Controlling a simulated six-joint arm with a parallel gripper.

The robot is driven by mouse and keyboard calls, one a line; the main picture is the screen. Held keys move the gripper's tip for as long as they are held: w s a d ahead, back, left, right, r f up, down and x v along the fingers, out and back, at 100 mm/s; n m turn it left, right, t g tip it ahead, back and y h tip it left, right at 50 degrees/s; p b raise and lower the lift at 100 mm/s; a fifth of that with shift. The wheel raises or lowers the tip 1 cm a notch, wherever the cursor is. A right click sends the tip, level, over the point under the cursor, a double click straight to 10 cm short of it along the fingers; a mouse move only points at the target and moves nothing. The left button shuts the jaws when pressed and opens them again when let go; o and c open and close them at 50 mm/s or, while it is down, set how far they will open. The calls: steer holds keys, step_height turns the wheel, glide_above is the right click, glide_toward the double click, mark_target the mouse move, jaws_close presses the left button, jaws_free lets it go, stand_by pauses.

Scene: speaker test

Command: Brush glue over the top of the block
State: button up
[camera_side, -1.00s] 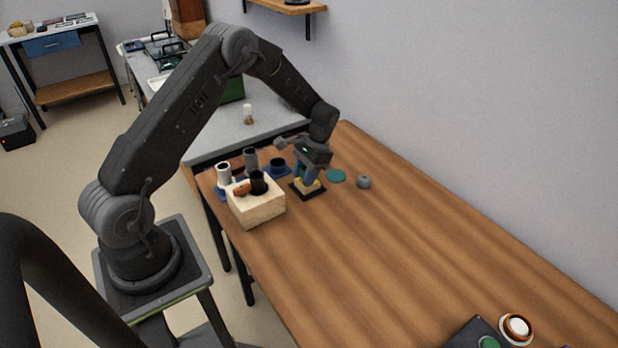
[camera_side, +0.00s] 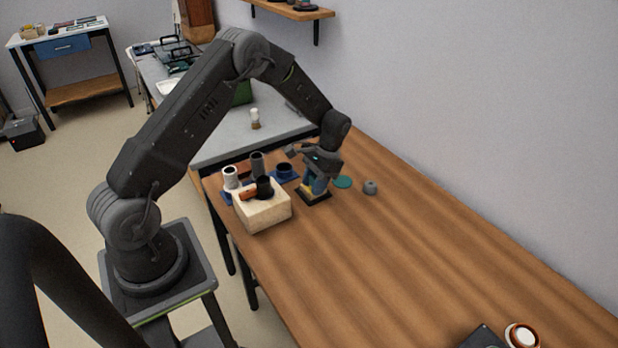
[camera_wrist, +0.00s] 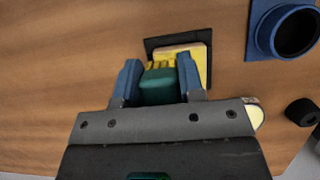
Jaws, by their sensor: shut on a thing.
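My gripper (camera_wrist: 157,82) is shut on a teal-green brush (camera_wrist: 157,88), with its blue fingers on either side. Yellow bristle-like tufts (camera_wrist: 159,66) stick out ahead of the teal part. They overlap a pale yellow block (camera_wrist: 200,52) in the wrist view; I cannot tell whether they touch its top. The block lies on a black square base (camera_wrist: 165,42), and the fingers and brush hide part of it. In the side view my gripper (camera_side: 318,187) is low over the black base (camera_side: 316,198), with only a little yellow showing.
A blue-based dark cup (camera_wrist: 292,30) stands close by, also seen in the side view (camera_side: 286,170). A pale wooden box (camera_side: 262,213) with a black cylinder, a white cylinder (camera_side: 230,177) and a grey cylinder (camera_side: 257,163) stand left. A teal disc (camera_side: 343,182) and grey knob (camera_side: 370,188) lie right.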

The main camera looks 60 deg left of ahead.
steer(key=shift+d+r, duration=0.1)
steer(key=shift+d, duration=0.6)
steer(key=shift+r, duration=3.95)
steer(key=shift+a, duration=0.1)
